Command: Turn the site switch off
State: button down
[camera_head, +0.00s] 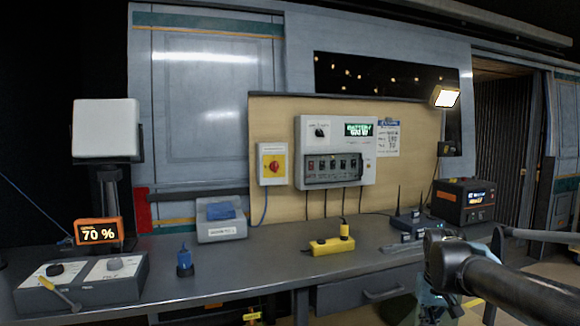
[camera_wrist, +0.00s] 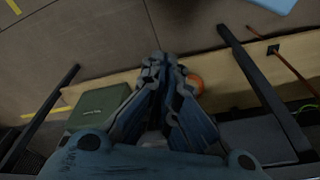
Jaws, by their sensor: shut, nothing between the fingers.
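A red rotary switch on a yellow plate (camera_head: 273,164) sits on a grey box on the wooden back board. To its right is a white panel (camera_head: 335,150) with a small black rotary knob (camera_head: 320,130), a green-lit display and a row of small switches. I cannot read which one is named the site switch. My gripper (camera_wrist: 165,60) is shut and empty in the wrist view, pointing down toward the floor. In the head view my arm crosses the lower right, right of and well apart from both the switch and the panel; the fingertips are not clear there.
The grey bench carries a yellow block (camera_head: 332,245), a blue-topped grey box (camera_head: 221,220), a control box with a lever (camera_head: 82,280), an orange 70 % display (camera_head: 99,231) and a black-and-orange power unit (camera_head: 463,202). A lit lamp (camera_head: 445,97) hangs above. The wrist view shows a green box (camera_wrist: 98,108) and an orange round thing (camera_wrist: 194,83).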

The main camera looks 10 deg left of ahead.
aim_at(275, 167)
jog(key=w+a+r+m+t+y, duration=0.65)
jog(key=w+a+r+y, duration=0.65)
jog(key=w+a+r, duration=1.95)
jog(key=w+a+t, duration=0.1)
jog(key=w+a, duration=0.3)
jog(key=a, duration=0.1)
jog(key=w+a+r+m+t, duration=0.1)
jog(key=w+a, duration=0.3)
jog(key=a, duration=0.1)
jog(key=w+a+r+m+t, duration=0.1)
jog(key=w+a+t, duration=0.1)
jog(key=w+a, duration=0.2)
jog(key=shift+a+r+m, duration=0.2)
jog(key=shift+a+m, duration=0.05)
jog(key=shift+a, duration=0.2)
jog(key=shift+s+a, duration=0.35)
jog(key=shift+a, duration=0.3)
